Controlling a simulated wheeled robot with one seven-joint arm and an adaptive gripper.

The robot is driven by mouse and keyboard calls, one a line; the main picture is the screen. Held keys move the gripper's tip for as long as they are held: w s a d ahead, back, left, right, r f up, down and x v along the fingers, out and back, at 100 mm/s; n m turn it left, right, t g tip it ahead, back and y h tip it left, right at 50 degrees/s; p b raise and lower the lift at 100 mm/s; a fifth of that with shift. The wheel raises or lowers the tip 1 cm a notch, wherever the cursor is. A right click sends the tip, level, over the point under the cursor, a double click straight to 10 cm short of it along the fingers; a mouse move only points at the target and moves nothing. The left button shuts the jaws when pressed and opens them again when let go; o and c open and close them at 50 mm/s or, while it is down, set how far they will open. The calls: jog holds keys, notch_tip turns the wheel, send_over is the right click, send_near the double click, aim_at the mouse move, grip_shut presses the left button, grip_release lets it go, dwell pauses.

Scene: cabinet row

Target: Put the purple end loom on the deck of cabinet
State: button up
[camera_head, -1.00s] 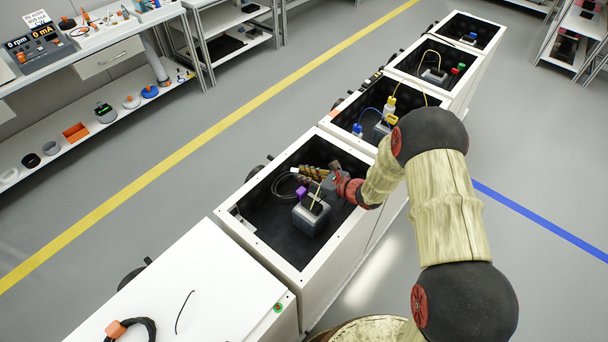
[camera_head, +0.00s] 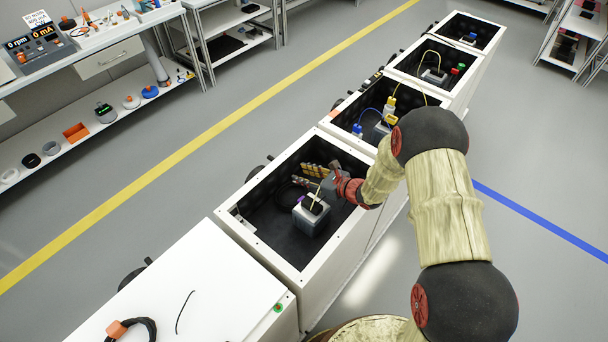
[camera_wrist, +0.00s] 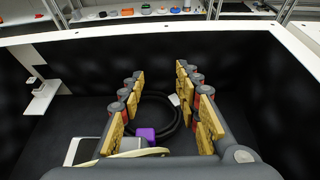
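The purple end (camera_wrist: 145,134) of the black cable loom (camera_wrist: 157,97) is low inside the open white cabinet (camera_head: 255,248), by the grey block (camera_head: 312,220). In the wrist view the loom's loop appears to lie on the dark deck (camera_wrist: 70,112), below and between my fingers. In the head view the purple end (camera_head: 299,199) is partly hidden behind the block. My gripper (camera_wrist: 160,80) is inside the cabinet above the loom. Its gold-padded fingers are spread apart with nothing between the pads.
A small white bracket (camera_wrist: 43,97) is on the left wall in the wrist view. Open cabinets (camera_head: 372,97) with other parts continue behind. A closed white cabinet top (camera_head: 205,285) is in front.

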jog(key=p+v, duration=0.3)
jog(key=v, duration=0.9)
jog(key=s+a+r+n+g, duration=0.35)
jog(key=s+r+n, duration=0.3)
jog(key=r, duration=0.25)
jog(key=s+a+r+n+g, duration=0.3)
jog(key=s+a+r+n, duration=0.15)
jog(key=r+n, duration=0.35)
jog(key=s+d+r+n+t+h, duration=0.1)
jog(key=s+d+r+n+h, duration=0.3)
jog(key=s, duration=0.5)
jog(key=s+d+r+n+t+h, duration=0.1)
jog(key=s+d+r+n+h, duration=0.4)
jog(key=s+d+r+n, duration=0.3)
notch_tip(320, 180, up, 2)
jog(key=shift+s+d+r+t+h, duration=0.1)
jog(key=shift+s+d+t+h, duration=0.25)
jog(key=shift+s+d, duration=0.15)
jog(key=shift+n, duration=0.25)
